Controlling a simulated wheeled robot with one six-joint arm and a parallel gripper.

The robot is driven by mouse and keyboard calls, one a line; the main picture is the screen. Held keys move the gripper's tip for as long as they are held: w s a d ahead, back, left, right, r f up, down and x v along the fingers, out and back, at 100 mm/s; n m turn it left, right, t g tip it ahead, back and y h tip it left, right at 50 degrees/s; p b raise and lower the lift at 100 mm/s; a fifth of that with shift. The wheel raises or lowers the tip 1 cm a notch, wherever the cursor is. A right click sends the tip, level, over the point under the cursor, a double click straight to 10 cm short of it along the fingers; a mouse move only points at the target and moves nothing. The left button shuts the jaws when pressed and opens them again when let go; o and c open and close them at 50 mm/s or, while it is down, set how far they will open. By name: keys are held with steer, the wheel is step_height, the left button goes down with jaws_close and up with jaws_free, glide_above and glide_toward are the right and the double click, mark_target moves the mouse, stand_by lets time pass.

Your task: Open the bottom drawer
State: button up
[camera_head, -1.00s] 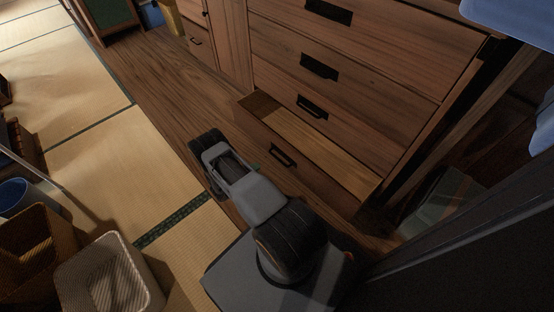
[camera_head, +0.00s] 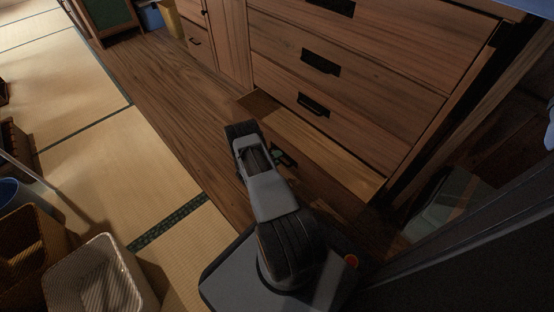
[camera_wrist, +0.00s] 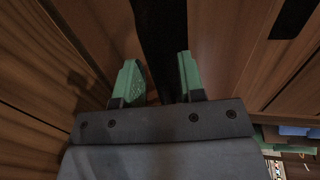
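The wooden bottom drawer (camera_head: 326,186) of the chest stands partly pulled out in the head view, with a strip of its pale inside showing behind the front. Its black handle (camera_head: 285,158) is partly hidden by my arm. My gripper (camera_head: 277,155) is at this handle, mostly hidden behind my own wrist. In the wrist view the two green fingertips of my gripper (camera_wrist: 160,78) are apart. A dark bar, seemingly the drawer handle (camera_wrist: 160,35), runs up from between them. I cannot tell whether the fingers touch it.
Closed drawers with black handles (camera_head: 320,62) rise above the bottom one. A pale basket (camera_head: 95,275) and a brown basket (camera_head: 30,245) stand at lower left on the tatami (camera_head: 130,165). Bare wooden floor (camera_head: 170,95) lies left of the chest.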

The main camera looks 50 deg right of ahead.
steer(key=shift+c, duration=0.4)
jaws_close()
